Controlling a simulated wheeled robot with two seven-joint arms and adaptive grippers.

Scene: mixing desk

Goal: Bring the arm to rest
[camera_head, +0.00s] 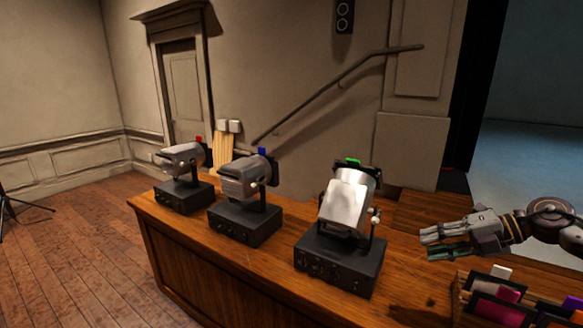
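My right gripper (436,240) comes in from the right edge and hangs above the desk's right part, with its fingers pointing left. It looks empty. Its fingers lie close together, and I cannot tell whether they are open or shut. It is apart from the nearest spotlight (347,202), a silver lamp with a green tag on a black box base. My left gripper is not in view.
Two more spotlights stand on the wooden desk (280,273): one with a blue tag (240,180) and one with a red tag (181,158). A wooden rack (461,299) of coloured cards sits below my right gripper. A handrail (340,82) runs along the wall behind.

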